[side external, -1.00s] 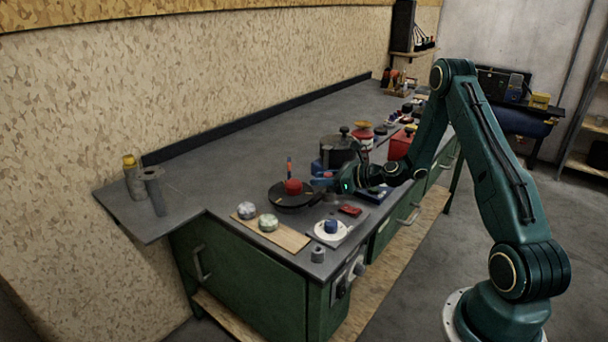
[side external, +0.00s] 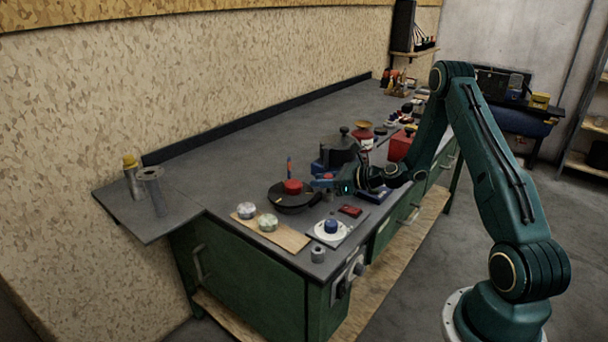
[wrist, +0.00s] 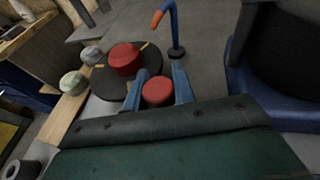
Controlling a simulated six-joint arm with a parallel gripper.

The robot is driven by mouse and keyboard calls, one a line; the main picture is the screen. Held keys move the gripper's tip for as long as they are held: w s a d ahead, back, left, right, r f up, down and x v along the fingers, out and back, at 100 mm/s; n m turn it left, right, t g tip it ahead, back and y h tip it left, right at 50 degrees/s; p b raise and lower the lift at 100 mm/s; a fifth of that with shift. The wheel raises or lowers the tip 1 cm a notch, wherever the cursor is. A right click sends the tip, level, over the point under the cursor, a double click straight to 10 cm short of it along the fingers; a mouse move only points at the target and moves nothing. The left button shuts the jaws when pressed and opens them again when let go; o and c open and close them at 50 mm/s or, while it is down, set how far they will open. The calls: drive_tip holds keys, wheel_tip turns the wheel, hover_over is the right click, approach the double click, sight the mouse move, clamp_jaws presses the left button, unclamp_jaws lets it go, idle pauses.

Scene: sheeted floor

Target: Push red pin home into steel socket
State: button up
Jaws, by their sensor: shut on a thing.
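My gripper (wrist: 157,82) shows two blue fingers in the wrist view, shut on a red round-topped piece that looks like the red pin (wrist: 158,92). In the side view my gripper (side external: 322,182) is low over the bench, just right of a black disc (side external: 278,197). The pin's lower end is hidden. A short grey hollow cylinder (side external: 318,254) stands at the bench's front corner and could be the steel socket; I cannot be sure. It also seems to show at the lower left of the wrist view (wrist: 22,170). The pin is well apart from it.
The black disc carries a red knob (side external: 293,187). A thin blue post with an orange tip (wrist: 160,18) rises near my fingers. A dark pot (side external: 340,150) stands behind. A wooden board (side external: 290,240) with pale knobs and a blue-knobbed plate (side external: 331,228) lie in front.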

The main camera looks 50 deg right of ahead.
drive_tip(key=shift+f, duration=0.4)
drive_tip(key=o, duration=0.9)
drive_tip(key=shift+o, duration=0.9)
drive_tip(key=shift+s+a+f, duration=0.1)
drive_tip(key=shift+a+f, duration=0.05)
drive_tip(key=v, duration=1.2)
drive_tip(key=shift+d+r, duration=0.2)
drive_tip(key=shift+r, duration=0.15)
